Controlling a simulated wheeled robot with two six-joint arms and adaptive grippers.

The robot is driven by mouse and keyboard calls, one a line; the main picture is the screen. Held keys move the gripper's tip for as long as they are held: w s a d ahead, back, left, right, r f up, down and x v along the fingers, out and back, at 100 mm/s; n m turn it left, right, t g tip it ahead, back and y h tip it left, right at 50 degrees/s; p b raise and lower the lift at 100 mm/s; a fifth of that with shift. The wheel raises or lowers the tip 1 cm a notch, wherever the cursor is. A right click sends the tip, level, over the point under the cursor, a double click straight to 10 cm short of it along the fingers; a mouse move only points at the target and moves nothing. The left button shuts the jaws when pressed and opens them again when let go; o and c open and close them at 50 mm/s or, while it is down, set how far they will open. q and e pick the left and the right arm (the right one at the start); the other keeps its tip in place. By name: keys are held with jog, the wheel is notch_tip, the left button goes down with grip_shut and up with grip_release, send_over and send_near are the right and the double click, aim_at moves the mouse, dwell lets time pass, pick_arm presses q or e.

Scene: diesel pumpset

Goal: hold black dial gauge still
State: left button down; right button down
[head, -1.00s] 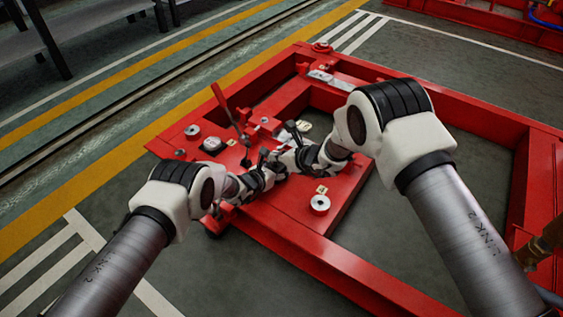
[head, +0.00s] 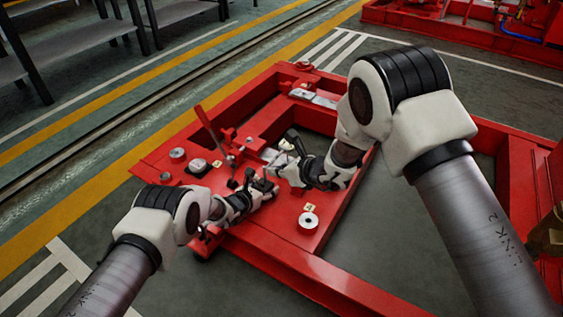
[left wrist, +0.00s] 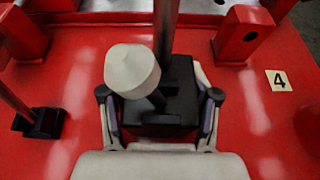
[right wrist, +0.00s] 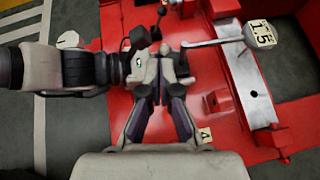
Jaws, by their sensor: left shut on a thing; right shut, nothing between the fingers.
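In the left wrist view, the black dial gauge (left wrist: 172,78) shows as a black block with a dark upright post and a pale rounded knob in front. My left gripper (left wrist: 158,112) is shut on the block, one finger on each side, just over the red plate. In the head view my left gripper (head: 268,186) is low over the plate, and the gauge is too small to make out clearly there. My right gripper (head: 280,172) is just beside it, shut and empty. The right wrist view shows its closed fingers (right wrist: 162,78) close to my left gripper.
The red frame (head: 400,290) has open gaps and a raised red lever (head: 207,125). A pale round disc (head: 309,220) lies near the grippers; another (head: 178,155) sits farther left. Grey racks stand at back left.

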jog(key=r, duration=0.1)
jog(key=s+d+r, duration=0.1)
jog(key=r, duration=0.1)
jog(key=s+r, duration=0.1)
jog(key=r, duration=0.1)
jog(key=shift+d, duration=0.3)
pick_arm(q)
jog(key=shift+c, duration=1)
grip_release()
